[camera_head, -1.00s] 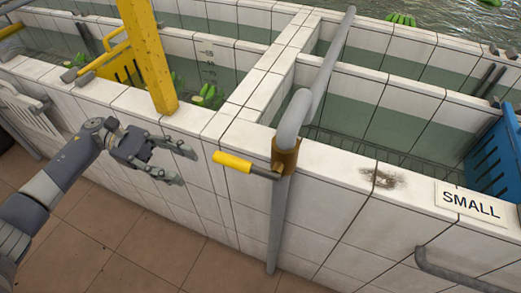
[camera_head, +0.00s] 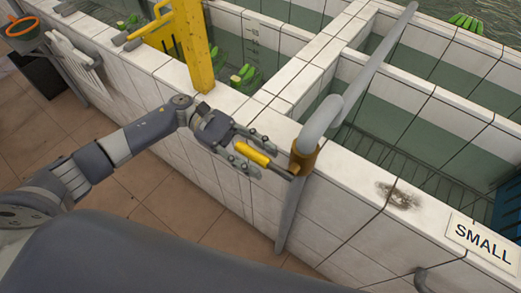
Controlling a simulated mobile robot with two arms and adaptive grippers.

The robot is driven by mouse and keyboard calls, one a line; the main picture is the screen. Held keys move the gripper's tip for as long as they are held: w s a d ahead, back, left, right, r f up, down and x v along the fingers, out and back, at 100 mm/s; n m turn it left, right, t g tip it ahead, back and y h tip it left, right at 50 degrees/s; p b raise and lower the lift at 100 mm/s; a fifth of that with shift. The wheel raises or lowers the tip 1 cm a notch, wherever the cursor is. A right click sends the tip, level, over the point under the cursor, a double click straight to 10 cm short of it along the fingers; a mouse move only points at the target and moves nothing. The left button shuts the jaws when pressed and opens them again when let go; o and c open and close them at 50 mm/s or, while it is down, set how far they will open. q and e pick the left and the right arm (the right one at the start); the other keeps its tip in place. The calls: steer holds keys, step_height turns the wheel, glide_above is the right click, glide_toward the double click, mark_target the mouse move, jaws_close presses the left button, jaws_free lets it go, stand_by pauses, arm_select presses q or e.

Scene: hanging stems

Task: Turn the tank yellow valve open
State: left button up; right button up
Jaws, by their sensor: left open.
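The yellow valve handle (camera_head: 252,155) sticks out to the left from a brass valve body (camera_head: 304,158) on a grey pipe (camera_head: 320,122). The pipe runs down the front of the white tiled tank (camera_head: 345,190) and up over its rim. My left gripper (camera_head: 250,154) is at the handle, with its fingers open on either side of the yellow grip. I cannot tell whether the fingers touch it. My right gripper is not in view.
A yellow post (camera_head: 197,45) stands on the tank wall behind my left wrist. A sign reading SMALL (camera_head: 482,243) is at the right. The tiled floor (camera_head: 160,215) in front is clear.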

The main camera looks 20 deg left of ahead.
arm_select(q)
steer(key=shift+s+d, duration=0.15)
steer(key=shift+d, duration=0.2)
jaws_close()
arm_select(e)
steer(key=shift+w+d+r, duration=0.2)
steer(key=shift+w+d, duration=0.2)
